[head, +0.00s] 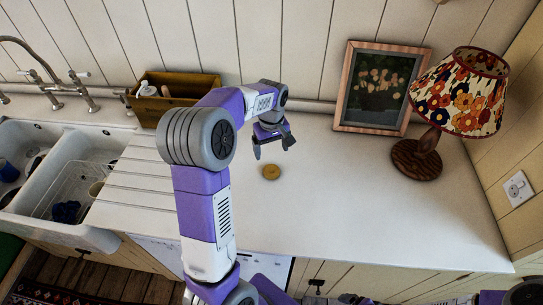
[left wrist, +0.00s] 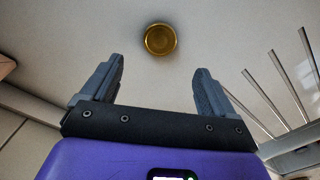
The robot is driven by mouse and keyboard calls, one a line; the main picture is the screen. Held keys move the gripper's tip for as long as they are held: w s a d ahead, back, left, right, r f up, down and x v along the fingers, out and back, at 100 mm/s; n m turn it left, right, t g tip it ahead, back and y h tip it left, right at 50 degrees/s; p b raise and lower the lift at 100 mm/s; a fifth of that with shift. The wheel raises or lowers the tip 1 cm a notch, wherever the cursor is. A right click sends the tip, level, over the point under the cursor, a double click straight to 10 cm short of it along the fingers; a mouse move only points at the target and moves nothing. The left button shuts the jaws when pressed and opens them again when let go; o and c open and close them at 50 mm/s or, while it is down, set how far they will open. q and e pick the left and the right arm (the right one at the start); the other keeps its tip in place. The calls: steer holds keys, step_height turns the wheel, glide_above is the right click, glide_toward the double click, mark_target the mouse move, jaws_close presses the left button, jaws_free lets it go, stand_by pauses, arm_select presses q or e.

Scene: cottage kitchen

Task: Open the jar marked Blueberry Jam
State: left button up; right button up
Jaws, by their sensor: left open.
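A small round gold-coloured thing, looking like a jar lid (head: 271,172), lies on the white countertop. In the left wrist view the lid (left wrist: 160,39) shows a raised rim around a darker middle, beyond the fingertips. My left gripper (head: 273,148) is open and empty, above the counter just behind the lid. The left gripper's two fingers (left wrist: 158,80) stand apart in the wrist view with nothing between them. I see no jar or Blueberry Jam label in either view. My right gripper cannot be made out; only parts of my body show along the bottom edge.
A wooden box (head: 172,97) stands by the wall behind my left arm. A framed picture (head: 377,88) leans at the back, with a flowered lamp (head: 459,92) to its right. A white double sink (head: 62,158) is at the left.

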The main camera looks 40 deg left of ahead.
arm_select(q)
steer(key=shift+o, duration=0.5)
steer(key=shift+r, duration=0.65)
steer(key=m+b, duration=0.5)
steer(key=m, duration=0.9)
glide_above(271, 170)
step_height(271, 170, down, 4)
steer(key=shift+f, duration=0.15)
steer(key=shift+f+m, duration=0.5)
steer(key=shift+f, duration=0.05)
step_height(271, 170, down, 6)
steer(key=shift+d+f+b, duration=0.1)
steer(key=shift+f+b, duration=0.15)
steer(key=shift+b, duration=0.5)
steer(key=c, duration=1.2)
